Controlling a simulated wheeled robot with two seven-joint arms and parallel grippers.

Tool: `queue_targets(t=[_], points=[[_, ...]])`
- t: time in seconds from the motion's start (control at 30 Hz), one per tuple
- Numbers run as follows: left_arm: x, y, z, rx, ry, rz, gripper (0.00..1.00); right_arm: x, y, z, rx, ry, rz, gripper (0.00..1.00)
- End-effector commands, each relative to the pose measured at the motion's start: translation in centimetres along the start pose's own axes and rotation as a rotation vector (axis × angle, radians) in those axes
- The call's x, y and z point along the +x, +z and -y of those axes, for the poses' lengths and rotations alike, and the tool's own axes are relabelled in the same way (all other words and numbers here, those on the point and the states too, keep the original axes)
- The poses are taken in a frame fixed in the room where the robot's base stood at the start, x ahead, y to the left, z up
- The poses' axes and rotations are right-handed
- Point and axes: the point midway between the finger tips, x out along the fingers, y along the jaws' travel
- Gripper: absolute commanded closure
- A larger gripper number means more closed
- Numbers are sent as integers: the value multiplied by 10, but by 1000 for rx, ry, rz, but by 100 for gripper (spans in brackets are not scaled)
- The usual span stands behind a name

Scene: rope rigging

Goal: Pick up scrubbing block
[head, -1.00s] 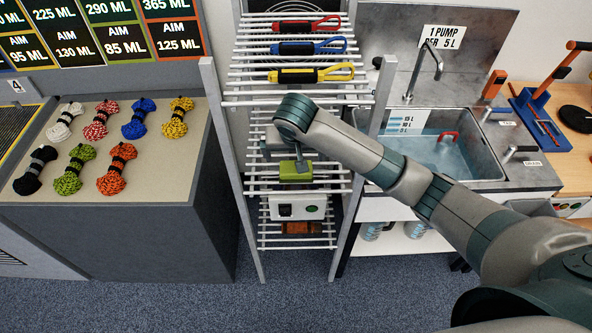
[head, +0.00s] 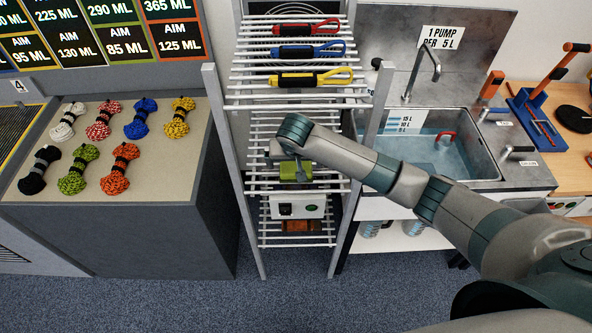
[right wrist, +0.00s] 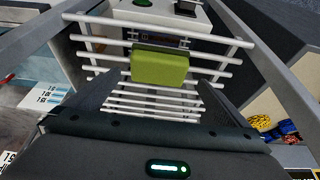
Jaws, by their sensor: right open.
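The scrubbing block appears to be the green block (head: 296,172) on a middle shelf of the rack, above a white box. It also shows in the right wrist view as a green block (right wrist: 160,67) lying across the white bars. My right gripper (head: 292,155) is at the rack, just behind and above the block, and partly hidden by my own wrist. In the right wrist view its dark fingers (right wrist: 155,95) are spread, with the block ahead between them and nothing held. My left gripper is not in view.
The rack's side posts (head: 228,170) and barred shelves (head: 300,100) closely surround the right gripper. A white box (head: 297,206) sits on the shelf below. A sink (head: 490,165) stands right; a counter (head: 120,210) with rope coils stands left.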

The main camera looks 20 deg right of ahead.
Motion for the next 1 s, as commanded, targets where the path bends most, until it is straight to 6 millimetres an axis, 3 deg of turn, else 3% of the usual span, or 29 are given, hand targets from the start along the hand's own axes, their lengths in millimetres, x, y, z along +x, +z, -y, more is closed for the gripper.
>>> queue_targets(t=[0.27, 0.5, 1.0], points=[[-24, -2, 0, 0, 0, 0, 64, 24, 0, -5, 0, 3, 2, 0], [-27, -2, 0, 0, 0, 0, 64, 45, 1, -3, 0, 1, 0, 0], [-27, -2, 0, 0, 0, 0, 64, 48, 1, -3, 0, 0, 0, 0]])
